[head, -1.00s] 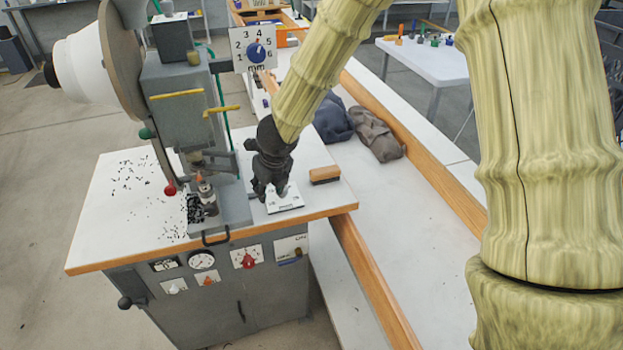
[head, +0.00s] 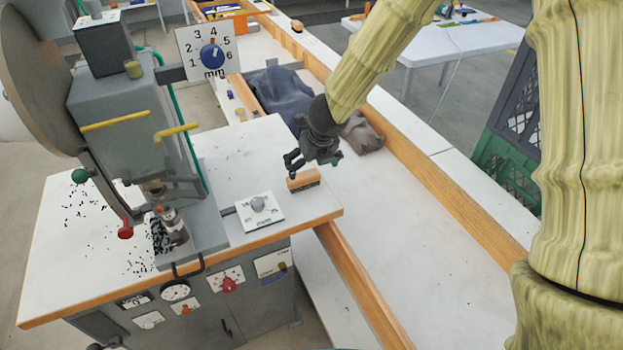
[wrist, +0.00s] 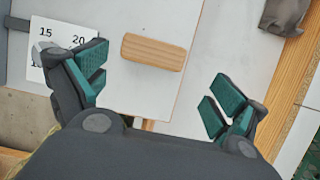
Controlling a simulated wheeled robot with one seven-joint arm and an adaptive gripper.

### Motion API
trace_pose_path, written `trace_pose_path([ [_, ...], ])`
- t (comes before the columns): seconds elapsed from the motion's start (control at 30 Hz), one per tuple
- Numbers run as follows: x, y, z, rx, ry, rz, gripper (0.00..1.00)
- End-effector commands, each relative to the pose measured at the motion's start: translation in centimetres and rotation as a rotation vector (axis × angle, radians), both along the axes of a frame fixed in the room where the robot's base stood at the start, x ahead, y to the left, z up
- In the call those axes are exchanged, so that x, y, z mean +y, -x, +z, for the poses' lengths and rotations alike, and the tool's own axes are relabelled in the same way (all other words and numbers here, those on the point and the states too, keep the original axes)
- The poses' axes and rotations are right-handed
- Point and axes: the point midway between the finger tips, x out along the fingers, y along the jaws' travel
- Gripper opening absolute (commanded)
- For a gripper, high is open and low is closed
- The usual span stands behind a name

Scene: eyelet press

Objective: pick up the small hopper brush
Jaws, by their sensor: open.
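The small hopper brush (head: 304,180) has a wooden back and a dark bristle edge below. It lies on the white machine table near its right corner. In the wrist view its wooden back (wrist: 154,52) sits between and beyond my open fingers, seen from above, touched by neither. My gripper (head: 312,163) is above the brush in the head view, slightly up and behind it. In the wrist view my gripper (wrist: 158,92) shows two wide-apart, green-padded finger pairs with nothing between them.
The eyelet press (head: 125,110) stands at the left, with black eyelets scattered around its base. A white dial plate (head: 260,212) lies left of the brush. The table's wooden edge (head: 290,229) is close in front. Grey cloths (head: 281,95) lie behind on the bench.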

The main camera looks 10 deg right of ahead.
Motion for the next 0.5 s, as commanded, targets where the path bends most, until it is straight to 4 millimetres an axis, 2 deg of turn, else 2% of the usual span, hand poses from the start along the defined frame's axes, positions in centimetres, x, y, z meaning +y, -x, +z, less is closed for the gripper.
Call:
trace_pose_path([
  [0.1,1.0,-0.8,-1.9,0.001,0.000,0.013,1.00],
  [0.5,1.5,-1.9,-4.6,0.001,-0.001,0.019,1.00],
])
